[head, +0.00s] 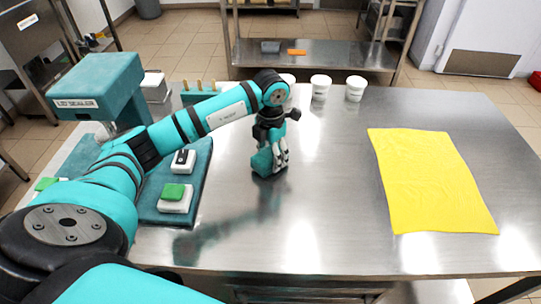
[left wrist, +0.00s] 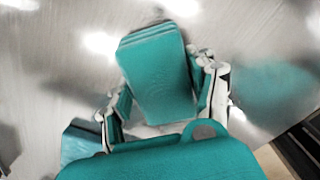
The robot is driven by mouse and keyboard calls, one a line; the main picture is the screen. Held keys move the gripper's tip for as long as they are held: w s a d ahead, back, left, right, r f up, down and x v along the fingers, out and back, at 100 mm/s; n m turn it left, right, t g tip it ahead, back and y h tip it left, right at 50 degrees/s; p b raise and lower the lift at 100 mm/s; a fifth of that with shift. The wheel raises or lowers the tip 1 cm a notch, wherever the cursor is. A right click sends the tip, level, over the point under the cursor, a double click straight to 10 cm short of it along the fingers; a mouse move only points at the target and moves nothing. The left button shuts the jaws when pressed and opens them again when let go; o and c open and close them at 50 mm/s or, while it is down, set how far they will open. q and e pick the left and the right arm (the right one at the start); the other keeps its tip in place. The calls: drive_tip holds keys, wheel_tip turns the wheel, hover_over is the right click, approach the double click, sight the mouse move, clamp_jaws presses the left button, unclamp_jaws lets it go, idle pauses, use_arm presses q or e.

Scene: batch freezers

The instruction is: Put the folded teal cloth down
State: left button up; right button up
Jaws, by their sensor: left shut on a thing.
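The folded teal cloth (head: 264,161) is a small layered block in my left gripper, low over the steel table in the head view. In the left wrist view the cloth (left wrist: 158,75) sits between the two fingers, its folded layers showing at the top edge. My left gripper (head: 279,155) points down and is shut on the cloth; its fingers also show in the left wrist view (left wrist: 160,95). I cannot tell whether the underside of the cloth touches the table. My right gripper is in neither view.
A yellow cloth (head: 430,180) lies flat on the right of the steel table (head: 330,215). White cups (head: 320,87) stand at the back edge. A teal lid sealer (head: 98,85) and a teal mat (head: 200,160) with white-and-green boxes are on the left. The table's middle is clear.

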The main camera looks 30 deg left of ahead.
sight(271, 154)
use_arm(q)
drive_tip(key=shift+f, duration=0.45)
drive_tip(key=shift+f, duration=0.2)
drive_tip(key=o, duration=1.1)
drive_tip(key=shift+r, duration=0.2)
wheel_tip(271, 154, up, 12)
drive_tip(key=shift+b, duration=0.45)
